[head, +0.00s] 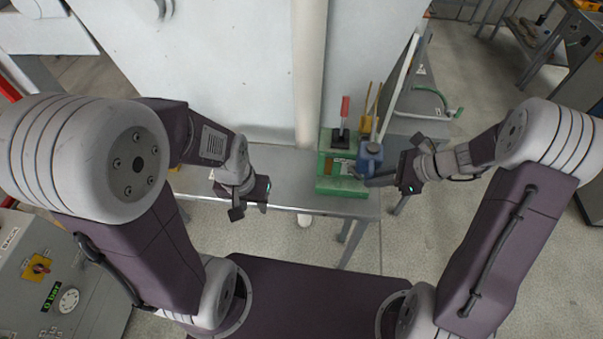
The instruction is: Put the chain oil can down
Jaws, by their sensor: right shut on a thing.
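The chain oil can appears to be the small blue can (370,157) with a narrow top, at the right end of the bench. My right gripper (372,180) reaches in from the right and is shut on the can. The can is upright, beside or over the right edge of a green box (342,186); I cannot tell whether its base touches anything. My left gripper (250,212) is at the front edge of the bench, left of the green box, with its fingers apart and empty.
The grey bench (290,172) is bare left of the green box. A red-handled tool (344,113) stands on the box, with yellow upright parts (367,110) behind the can. A large pale panel (220,60) and a vertical post (309,70) rise behind the bench.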

